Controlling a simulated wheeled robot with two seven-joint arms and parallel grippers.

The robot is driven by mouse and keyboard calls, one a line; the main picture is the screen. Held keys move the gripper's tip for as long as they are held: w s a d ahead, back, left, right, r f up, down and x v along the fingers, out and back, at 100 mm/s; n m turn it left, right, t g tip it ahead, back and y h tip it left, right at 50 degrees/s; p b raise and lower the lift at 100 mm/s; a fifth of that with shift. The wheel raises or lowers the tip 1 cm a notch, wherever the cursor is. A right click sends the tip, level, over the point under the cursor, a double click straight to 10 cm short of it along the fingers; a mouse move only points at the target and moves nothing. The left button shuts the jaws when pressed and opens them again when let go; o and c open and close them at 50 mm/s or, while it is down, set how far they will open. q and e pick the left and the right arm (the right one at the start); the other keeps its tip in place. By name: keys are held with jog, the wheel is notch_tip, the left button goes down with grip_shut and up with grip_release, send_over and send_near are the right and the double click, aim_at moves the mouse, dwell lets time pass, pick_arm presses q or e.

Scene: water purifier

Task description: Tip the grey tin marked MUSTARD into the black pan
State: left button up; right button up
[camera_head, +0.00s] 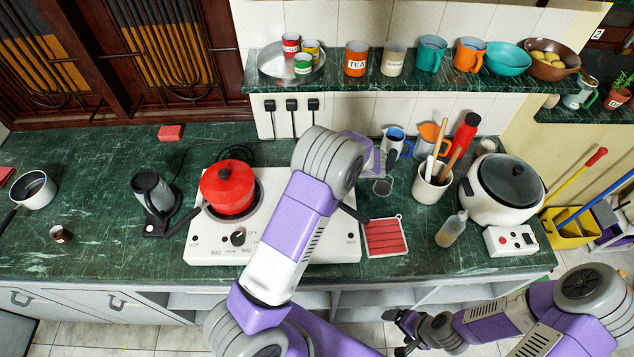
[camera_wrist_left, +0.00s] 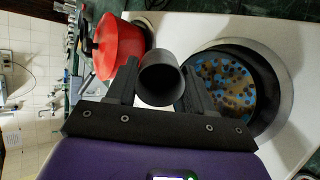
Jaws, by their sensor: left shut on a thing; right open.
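In the left wrist view my left gripper (camera_wrist_left: 160,85) is shut on a dark grey tin (camera_wrist_left: 160,78), a short cylinder with one round end towards the camera. No MUSTARD label shows on it. The black pan (camera_wrist_left: 285,95) is to the right of the tin in that view, apart from it, and has a brown layer with blue and dark bits in it. In the head view my left arm hides the pan's bowl, the left fingers and the tin. My right gripper (camera_head: 402,333) is open and empty in front of the counter.
A red pot (camera_head: 228,188) stands on the white hob (camera_head: 205,248), left of my left arm. A red-striped mat (camera_head: 386,237), a utensil crock (camera_head: 432,186), a bottle (camera_head: 452,229) and a rice cooker (camera_head: 503,190) are to the right. Tins and mugs line the shelf.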

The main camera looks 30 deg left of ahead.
pick_arm(q)
jog(key=a+h+p, duration=0.1)
jog(key=p, duration=0.1)
jog(key=a+h+p, duration=0.1)
jog(key=h+p, duration=0.1)
jog(key=s+a+r+t+h+p, duration=0.1)
jog(key=h+p, duration=0.1)
jog(key=p, duration=0.1)
jog(key=shift+s+a+f+n+t+h+p, duration=0.2)
jog(key=shift+a+h+p, duration=0.2)
jog(key=shift+h+p, duration=0.15)
jog(key=shift+s+a+f+n+t+h+p, duration=0.1)
jog(key=shift+a+t+h+p, duration=0.1)
jog(key=shift+a+h+p, duration=0.25)
jog(key=h+p, duration=0.1)
jog(key=a+f+h+p, duration=0.2)
jog(key=p, duration=0.1)
jog(key=shift+s+a+t, duration=0.1)
jog(key=shift+s+t, duration=0.15)
jog(key=shift+t, duration=0.15)
jog(key=shift+s+a+f, duration=0.1)
jog(key=shift+a+f, duration=0.1)
jog(key=shift+f, duration=0.1)
jog(key=shift+h, duration=0.3)
